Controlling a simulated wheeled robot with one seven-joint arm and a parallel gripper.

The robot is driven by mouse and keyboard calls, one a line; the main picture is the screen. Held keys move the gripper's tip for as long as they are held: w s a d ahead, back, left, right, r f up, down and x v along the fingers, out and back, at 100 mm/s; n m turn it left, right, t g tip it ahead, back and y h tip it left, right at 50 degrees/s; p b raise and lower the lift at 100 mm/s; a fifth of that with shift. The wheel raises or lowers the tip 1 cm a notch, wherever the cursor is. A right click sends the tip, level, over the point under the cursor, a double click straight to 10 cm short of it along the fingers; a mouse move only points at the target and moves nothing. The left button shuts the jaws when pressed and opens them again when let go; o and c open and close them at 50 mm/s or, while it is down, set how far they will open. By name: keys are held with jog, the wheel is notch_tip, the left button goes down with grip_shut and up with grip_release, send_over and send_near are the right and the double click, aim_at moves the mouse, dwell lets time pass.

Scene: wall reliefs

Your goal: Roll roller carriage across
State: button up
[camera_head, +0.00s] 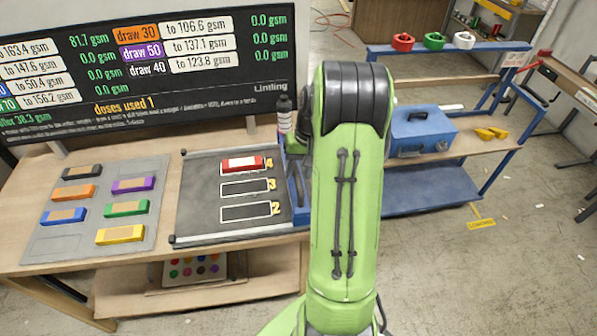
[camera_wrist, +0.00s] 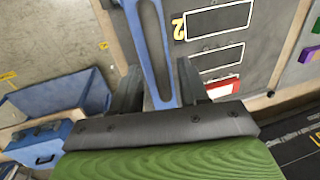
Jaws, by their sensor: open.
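A blue slotted bar (camera_wrist: 138,25), which looks like part of the roller carriage, stands along the edge of the dark bed (camera_wrist: 271,35). In the head view its blue part (camera_head: 298,192) shows at the bed's right side, mostly hidden by my arm. My gripper (camera_wrist: 159,70) is open, with one dark finger on each side of the bar. I cannot tell if the fingers touch it. In the head view my gripper is hidden behind my green arm. The dark bed (camera_head: 205,190) has outlined slots numbered 4, 3 and 2. A red block (camera_head: 243,164) lies in slot 4.
A grey tray (camera_head: 85,238) of several coloured blocks lies left of the bed on the wooden table. A dark display board (camera_head: 150,70) stands behind. A dark bottle (camera_head: 284,112) stands near my arm. A blue toolbox (camera_head: 425,132) sits on a shelf at right.

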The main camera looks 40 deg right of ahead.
jog(key=shift+f, duration=0.1)
grip_shut()
jog(key=shift+a, duration=0.1)
dwell(0.3)
jog(key=w+a+p, duration=0.2)
jog(key=w+a, duration=0.6)
jog(key=a, duration=0.4)
jog(key=w+a+p, duration=0.2)
jog(key=w+a, duration=0.7)
jog(key=a, duration=0.4)
jog(key=shift+w, duration=0.1)
grip_release()
jog(key=shift+a, duration=0.15)
